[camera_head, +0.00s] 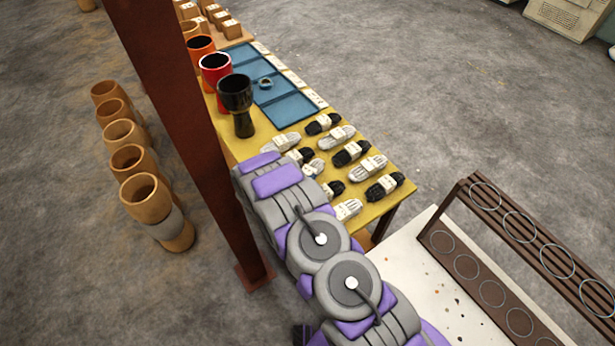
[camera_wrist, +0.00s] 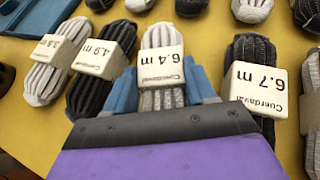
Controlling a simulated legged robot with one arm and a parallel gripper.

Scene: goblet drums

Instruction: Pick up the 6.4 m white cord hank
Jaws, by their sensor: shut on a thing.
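The 6.4 m white cord hank (camera_wrist: 161,66) is in the middle of the wrist view, pale ribbed cord with a cream label band reading "6.4 m". My gripper (camera_wrist: 162,90) has its blue fingers on either side of this hank and is shut on it. The near end of the hank is partly hidden by the gripper body. I cannot tell whether the hank is clear of the table. In the head view my arm reaches over the near part of the yellow table (camera_head: 402,192) and covers much of the grip.
A black 6.7 m hank (camera_wrist: 250,50) lies close on the right, a black 4.9 m hank (camera_wrist: 98,62) and a white 3.8 m hank (camera_wrist: 52,60) on the left. Goblet drums, including a black one (camera_head: 236,95), stand farther along the table. A rust-brown post (camera_head: 190,130) rises beside it.

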